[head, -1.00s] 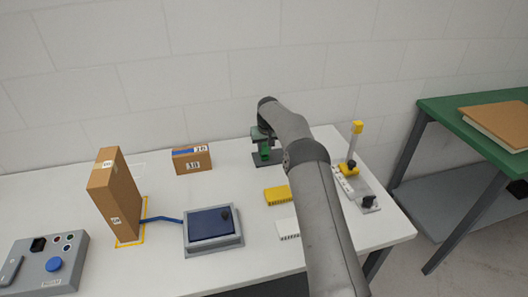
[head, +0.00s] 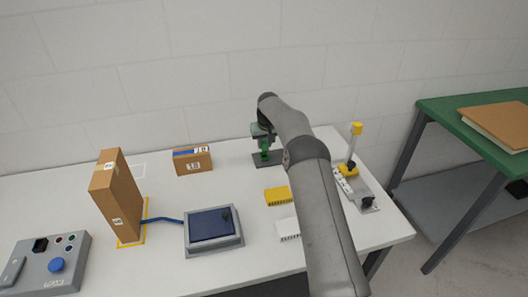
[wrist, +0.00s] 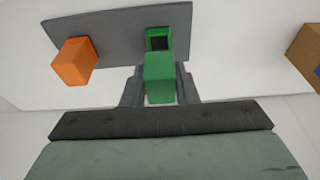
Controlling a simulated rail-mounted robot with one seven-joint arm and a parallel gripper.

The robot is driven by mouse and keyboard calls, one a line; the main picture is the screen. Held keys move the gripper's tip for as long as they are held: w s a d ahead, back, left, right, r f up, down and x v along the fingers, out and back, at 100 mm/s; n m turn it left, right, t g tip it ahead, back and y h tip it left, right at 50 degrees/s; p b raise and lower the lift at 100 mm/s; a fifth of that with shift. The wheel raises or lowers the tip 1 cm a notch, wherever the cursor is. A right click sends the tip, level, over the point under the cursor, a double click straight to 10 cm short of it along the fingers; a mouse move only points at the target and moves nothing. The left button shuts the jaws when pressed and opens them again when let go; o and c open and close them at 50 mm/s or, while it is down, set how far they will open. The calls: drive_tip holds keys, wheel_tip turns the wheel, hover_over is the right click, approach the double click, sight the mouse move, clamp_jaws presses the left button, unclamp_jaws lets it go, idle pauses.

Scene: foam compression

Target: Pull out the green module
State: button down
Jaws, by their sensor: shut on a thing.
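My gripper (head: 262,137) is over the dark grey base plate (head: 277,159) at the back of the table. In the wrist view its two grey fingers (wrist: 158,88) are shut on the sides of the green module (wrist: 159,77). Behind the module a green socket (wrist: 158,33) shows on the grey plate (wrist: 115,35), with a dark opening. The module stands off the plate, nearer the camera, and partly covers the socket. Its far end overlaps the socket's near edge in this view, so the exact gap is hidden.
An orange block (wrist: 74,62) stands on the plate beside the socket. Yellow (head: 277,196) and white (head: 288,229) blocks lie nearer the front. A cardboard box (head: 193,161) stands left, and a fixture with a yellow-topped post (head: 355,146) right.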

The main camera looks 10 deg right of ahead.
sight(264, 140)
drive_tip(key=shift+w+p+v, duration=0.2)
drive_tip(key=shift+p+v, duration=0.25)
drive_tip(key=shift+v, duration=0.4)
drive_tip(key=shift+w+p+v, duration=0.2)
drive_tip(key=shift+p+v, duration=0.2)
drive_tip(key=shift+v, duration=0.45)
drive_tip(key=shift+r, duration=0.1)
